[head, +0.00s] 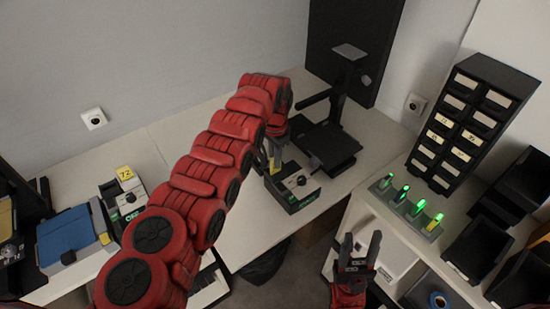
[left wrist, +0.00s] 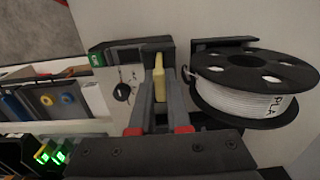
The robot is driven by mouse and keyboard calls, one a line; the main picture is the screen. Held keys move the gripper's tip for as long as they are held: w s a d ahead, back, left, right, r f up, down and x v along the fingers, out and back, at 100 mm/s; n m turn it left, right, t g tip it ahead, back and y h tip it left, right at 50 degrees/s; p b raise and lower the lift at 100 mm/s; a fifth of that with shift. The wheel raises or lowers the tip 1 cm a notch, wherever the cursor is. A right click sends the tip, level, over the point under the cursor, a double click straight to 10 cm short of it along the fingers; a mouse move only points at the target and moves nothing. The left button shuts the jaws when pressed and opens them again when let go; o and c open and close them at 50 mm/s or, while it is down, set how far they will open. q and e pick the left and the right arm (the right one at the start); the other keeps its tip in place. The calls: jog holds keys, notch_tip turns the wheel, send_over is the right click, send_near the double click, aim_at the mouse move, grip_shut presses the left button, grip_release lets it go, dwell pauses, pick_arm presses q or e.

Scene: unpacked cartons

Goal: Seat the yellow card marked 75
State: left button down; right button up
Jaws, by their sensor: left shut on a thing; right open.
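My left gripper (head: 274,158) is shut on a yellow card (left wrist: 160,82), held between its two grey fingers. The card's number cannot be read. The fingertips and card are over a dark-and-grey device (head: 292,190) with a round black knob and a green label. This device (left wrist: 122,90) also shows just beyond the fingertips in the left wrist view. I cannot tell whether the card touches it or is in a slot. My right gripper (head: 362,243) is open and empty, low in front of the table.
A yellow card marked 72 (head: 125,174) stands in a similar device (head: 128,200) at left. A PLA spool (left wrist: 245,85) is close right of my left gripper. A black stand (head: 328,143) is behind. A rack with green lights (head: 407,204) and a drawer cabinet (head: 468,124) are at right.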

pick_arm(q)
jog(key=shift+f, duration=0.35)
jog(key=c, duration=0.8)
grip_release()
jog(key=shift+r+b, duration=0.3)
jog(key=shift+b, duration=0.1)
notch_tip(320, 180, up, 7)
jog(key=shift+d+f+b, duration=0.1)
jog(key=shift+d+b, duration=0.05)
jog(key=shift+b, duration=0.95)
notch_tip(320, 180, up, 10)
jog(key=p, duration=0.8)
